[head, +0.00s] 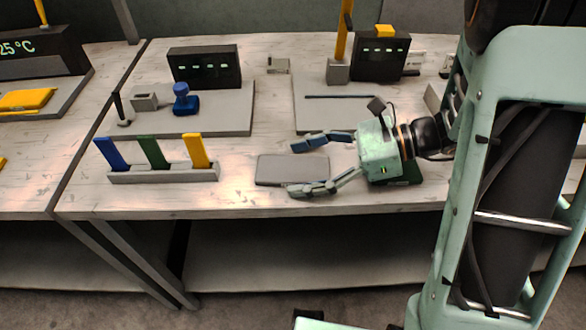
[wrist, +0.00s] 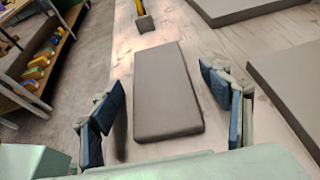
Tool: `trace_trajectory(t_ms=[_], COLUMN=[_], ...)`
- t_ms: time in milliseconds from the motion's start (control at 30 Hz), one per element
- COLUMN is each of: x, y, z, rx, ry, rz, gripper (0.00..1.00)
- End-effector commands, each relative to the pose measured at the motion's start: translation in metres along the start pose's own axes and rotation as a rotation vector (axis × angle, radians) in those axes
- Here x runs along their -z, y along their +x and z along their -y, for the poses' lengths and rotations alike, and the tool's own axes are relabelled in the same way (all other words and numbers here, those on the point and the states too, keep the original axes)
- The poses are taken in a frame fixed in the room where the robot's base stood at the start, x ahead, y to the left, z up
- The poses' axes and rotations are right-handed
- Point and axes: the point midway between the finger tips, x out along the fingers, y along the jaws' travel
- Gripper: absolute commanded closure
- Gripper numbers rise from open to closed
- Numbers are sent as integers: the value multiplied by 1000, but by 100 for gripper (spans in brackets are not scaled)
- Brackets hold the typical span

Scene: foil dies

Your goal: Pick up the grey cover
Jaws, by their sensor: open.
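The grey cover (head: 285,171) is a flat, rounded rectangular slab lying on the wooden table near its front edge in the head view. In the wrist view the grey cover (wrist: 166,92) lies lengthwise ahead, between the two fingers. My gripper (head: 318,166) is open, with its fingers spread to the far and near sides of the cover's right end. In the wrist view my gripper (wrist: 163,112) shows blue-padded fingertips on both sides of the cover, with visible gaps. Nothing is held. I cannot tell the exact height of the fingertips above the table.
A grey rack (head: 163,173) with blue, green and yellow upright plates stands left of the cover. Behind are a grey board (head: 225,122) with a blue knob-like piece (head: 186,99) and black display boxes (head: 205,67). Bare table (head: 235,200) surrounds the cover.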

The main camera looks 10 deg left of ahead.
Motion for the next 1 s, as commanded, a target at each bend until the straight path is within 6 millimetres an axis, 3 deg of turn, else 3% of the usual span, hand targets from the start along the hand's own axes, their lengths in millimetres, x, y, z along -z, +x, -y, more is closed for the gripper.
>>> trace_trajectory(t_ms=[67,467,767,1000], x=[0,0,-2,-14], y=[0,0,-1,-9], z=[0,0,0,0], rx=[0,0,0,0], ry=[0,0,0,0], rz=[0,0,1,2], gripper=[30,74,75,75])
